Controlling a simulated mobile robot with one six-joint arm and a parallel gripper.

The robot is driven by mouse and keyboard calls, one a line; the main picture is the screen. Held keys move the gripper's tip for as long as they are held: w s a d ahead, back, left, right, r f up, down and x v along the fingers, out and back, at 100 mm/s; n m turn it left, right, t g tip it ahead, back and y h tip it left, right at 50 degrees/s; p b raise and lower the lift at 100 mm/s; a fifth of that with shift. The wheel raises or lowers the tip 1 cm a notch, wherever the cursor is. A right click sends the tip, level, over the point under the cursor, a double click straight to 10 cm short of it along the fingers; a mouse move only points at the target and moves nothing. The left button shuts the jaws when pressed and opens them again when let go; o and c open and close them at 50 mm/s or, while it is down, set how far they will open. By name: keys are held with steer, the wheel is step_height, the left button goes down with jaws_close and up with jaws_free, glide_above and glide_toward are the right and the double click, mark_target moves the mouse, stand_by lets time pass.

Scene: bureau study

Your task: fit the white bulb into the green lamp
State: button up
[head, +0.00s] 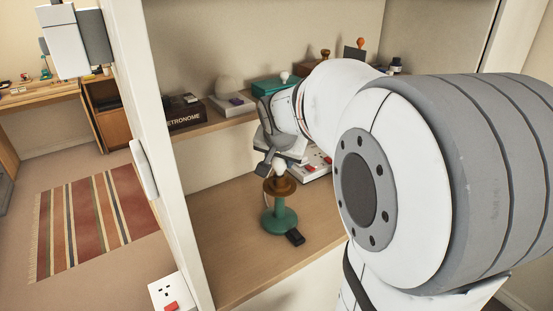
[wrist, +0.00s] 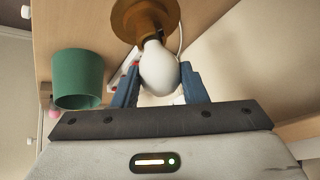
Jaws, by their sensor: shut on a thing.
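The green lamp (head: 279,222) stands upright on the wooden desk, with a round brown top part (head: 279,187). That brown part also shows in the wrist view (wrist: 132,14). My gripper (head: 266,164) is just above it, with its blue fingers (wrist: 158,88) shut on the white bulb (wrist: 158,70). In the head view the bulb (head: 263,169) is small and partly hidden by the gripper. In the wrist view the bulb's narrow end points to the brown part and overlaps it. I cannot tell whether it is seated or only close.
A small black block (head: 295,237) lies beside the lamp's foot. A white socket strip with red switches (head: 318,164) lies behind. A raised shelf holds a metronome box (head: 185,112) and a teal box (head: 274,87). A green cup-like thing (wrist: 78,80) shows in the wrist view.

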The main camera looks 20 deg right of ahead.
steer(key=shift+b, duration=0.35)
steer(key=shift+a+m+h+b, duration=0.1)
steer(key=shift+m+h+b, duration=0.3)
steer(key=shift+m+b, duration=0.55)
steer(key=o, duration=1)
steer(key=shift+o, duration=0.2)
steer(key=shift+r+p, duration=1.95)
steer(key=shift+r, duration=1.6)
